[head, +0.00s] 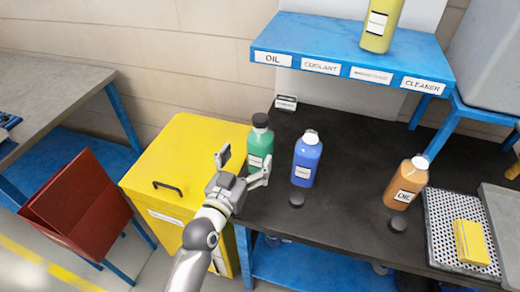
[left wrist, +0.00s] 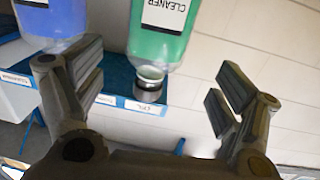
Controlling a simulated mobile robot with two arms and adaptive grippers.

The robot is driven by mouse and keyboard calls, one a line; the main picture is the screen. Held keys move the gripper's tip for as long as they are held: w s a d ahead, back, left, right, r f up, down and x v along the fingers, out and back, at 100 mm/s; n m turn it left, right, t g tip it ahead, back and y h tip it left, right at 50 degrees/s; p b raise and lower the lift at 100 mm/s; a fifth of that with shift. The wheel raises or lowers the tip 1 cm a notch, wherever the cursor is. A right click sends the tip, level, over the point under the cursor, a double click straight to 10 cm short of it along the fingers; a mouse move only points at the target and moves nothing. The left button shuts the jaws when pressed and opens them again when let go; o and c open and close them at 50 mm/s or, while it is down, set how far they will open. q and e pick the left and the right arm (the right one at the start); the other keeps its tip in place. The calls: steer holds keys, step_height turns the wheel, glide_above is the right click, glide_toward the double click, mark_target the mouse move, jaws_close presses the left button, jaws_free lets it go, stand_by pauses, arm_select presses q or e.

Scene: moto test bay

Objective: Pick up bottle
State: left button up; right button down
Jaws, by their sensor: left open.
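A green bottle (head: 258,150) with a dark cap stands upright on the black bench top (head: 340,220), near its left end. In the left wrist view, which is upside down, this green bottle (left wrist: 157,45) carries a label reading CLEANER. My left gripper (head: 245,165) is open and empty, with its fingers spread in front of the green bottle. In the left wrist view, the bottle shows between and beyond the fingers; I cannot tell whether they touch it. A blue bottle (head: 307,160) with a white cap stands just to the right.
A yellow bottle (head: 381,28) stands on the blue shelf (head: 340,45), labelled OIL, COOLANT and CLEANER. A yellow cabinet (head: 185,150) stands left of the bench. Dark round caps (head: 297,200) lie on the bench. A perforated tray (head: 445,225) holds a yellow block (head: 471,242).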

mark_target(260, 139)
arm_select(q)
steer(key=x, duration=0.3)
steer(key=shift+s, duration=0.1)
steer(key=shift+d+p+x, duration=0.2)
steer(key=shift+p+x, duration=0.5)
steer(key=shift+x, duration=1.9)
steer(key=shift+s+f, duration=0.1)
steer(key=shift+s, duration=0.05)
steer(key=c, duration=1.4)
steer(key=shift+c, duration=0.8)
